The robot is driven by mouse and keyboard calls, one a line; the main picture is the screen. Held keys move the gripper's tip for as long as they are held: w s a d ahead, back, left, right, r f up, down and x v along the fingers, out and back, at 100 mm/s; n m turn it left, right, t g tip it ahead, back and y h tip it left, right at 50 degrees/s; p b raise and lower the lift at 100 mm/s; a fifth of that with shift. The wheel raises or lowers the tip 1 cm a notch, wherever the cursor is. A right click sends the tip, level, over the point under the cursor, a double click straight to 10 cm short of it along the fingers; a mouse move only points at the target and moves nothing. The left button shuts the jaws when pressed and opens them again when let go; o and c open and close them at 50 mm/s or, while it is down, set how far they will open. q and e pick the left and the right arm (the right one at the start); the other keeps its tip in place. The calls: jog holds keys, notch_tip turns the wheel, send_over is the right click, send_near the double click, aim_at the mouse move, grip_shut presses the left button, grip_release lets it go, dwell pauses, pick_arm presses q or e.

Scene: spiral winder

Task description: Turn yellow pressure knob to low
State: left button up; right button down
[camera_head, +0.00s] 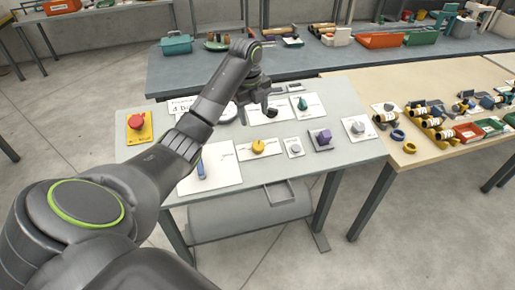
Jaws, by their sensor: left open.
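The yellow knob (259,146) sits on a white plate on the grey panel table, near the middle of its front row. The knob's marks are too small to read. My left arm covers part of the panel's left side and part of a printed sign. My right gripper is not in view.
A wooden table (420,160) with parts adjoins at right.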

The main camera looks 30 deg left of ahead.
pick_arm(q)
jog(key=b, duration=0.2)
send_near(258, 144)
jog(key=shift+a+f, duration=0.1)
jog(key=shift+f, duration=0.1)
jog(key=f, duration=0.3)
jog(key=f+p, duration=0.1)
jog(key=f, duration=0.2)
jog(key=w+f+p, duration=0.1)
jog(key=f, duration=0.1)
jog(key=shift+f, duration=0.4)
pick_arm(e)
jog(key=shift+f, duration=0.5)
pick_arm(q)
jog(key=shift+c, duration=0.2)
jog(key=c, duration=1)
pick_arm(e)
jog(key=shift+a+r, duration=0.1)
